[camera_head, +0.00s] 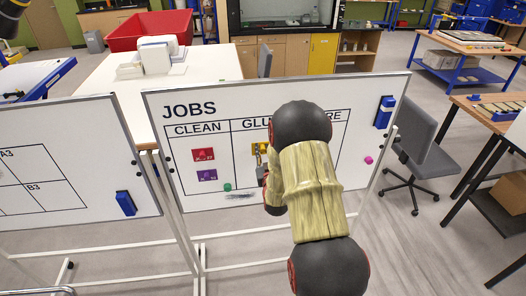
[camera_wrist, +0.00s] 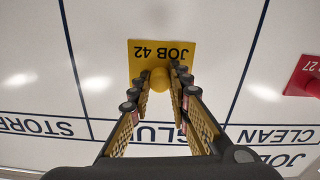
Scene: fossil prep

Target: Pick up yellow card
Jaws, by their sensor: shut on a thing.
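The yellow card (camera_wrist: 150,50), marked JOB 42, is in the GLUE column of the JOBS board; it has a round yellow knob (camera_wrist: 160,78) at its middle. In the wrist view my gripper (camera_wrist: 161,84) has its two fingers on either side of the knob, shut on it. In the head view my arm covers much of the GLUE column, and only part of the yellow card (camera_head: 257,148) shows by the fingertips. I cannot tell whether the card touches the board.
Another whiteboard (camera_head: 75,140) stands at the left, and a grey chair (camera_head: 418,140) at the right.

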